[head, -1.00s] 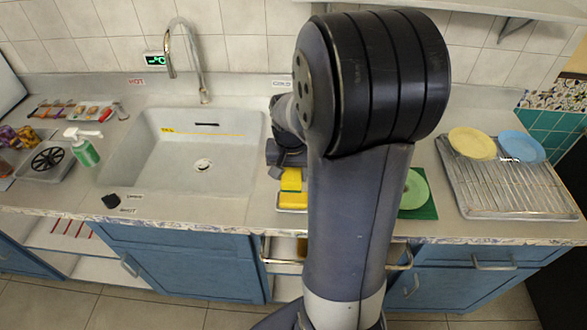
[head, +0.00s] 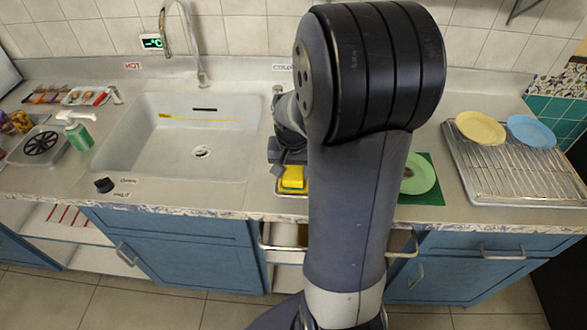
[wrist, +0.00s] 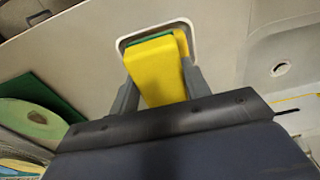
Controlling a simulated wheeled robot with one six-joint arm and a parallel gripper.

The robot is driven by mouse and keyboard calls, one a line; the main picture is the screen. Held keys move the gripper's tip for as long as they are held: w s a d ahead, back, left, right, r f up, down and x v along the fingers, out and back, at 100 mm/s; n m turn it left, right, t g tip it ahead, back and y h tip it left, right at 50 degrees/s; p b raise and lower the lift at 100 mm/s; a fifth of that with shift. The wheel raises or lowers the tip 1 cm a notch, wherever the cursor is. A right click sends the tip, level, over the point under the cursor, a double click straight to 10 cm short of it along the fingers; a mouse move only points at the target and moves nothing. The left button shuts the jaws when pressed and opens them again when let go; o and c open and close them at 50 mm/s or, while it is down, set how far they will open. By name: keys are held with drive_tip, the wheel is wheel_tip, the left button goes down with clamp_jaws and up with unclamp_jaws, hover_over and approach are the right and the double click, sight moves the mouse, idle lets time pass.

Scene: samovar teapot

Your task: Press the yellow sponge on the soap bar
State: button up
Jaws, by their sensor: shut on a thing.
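The yellow sponge (wrist: 160,75) is between the two fingers of my gripper (wrist: 158,88) in the wrist view, with a green layer at its far end. It also shows in the head view (head: 292,178), over a small pale dish (head: 289,195). The dish's white rim (wrist: 191,32) surrounds the sponge's far end in the wrist view. The soap bar cannot be told apart; a yellow strip beside the sponge may be part of it. Whether sponge and soap touch is unclear. My arm hides part of the counter right of the dish.
The sink (head: 185,145) lies left of the dish. A green plate (head: 420,175) on a dark green mat (head: 428,192) lies to the right, beyond my arm. A rack (head: 510,180) with yellow and blue plates stands farther right. A soap bottle (head: 78,133) stands left of the sink.

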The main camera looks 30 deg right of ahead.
sight(294, 168)
drive_tip(key=shift+f+b, duration=0.45)
drive_tip(key=shift+f, duration=0.15)
idle(1.6)
drive_tip(key=shift+r, duration=0.15)
wheel_tip(294, 168, up, 7)
drive_tip(key=p, duration=0.5)
drive_tip(key=shift+p, duration=0.4)
drive_tip(key=shift+s, duration=0.1)
idle(0.4)
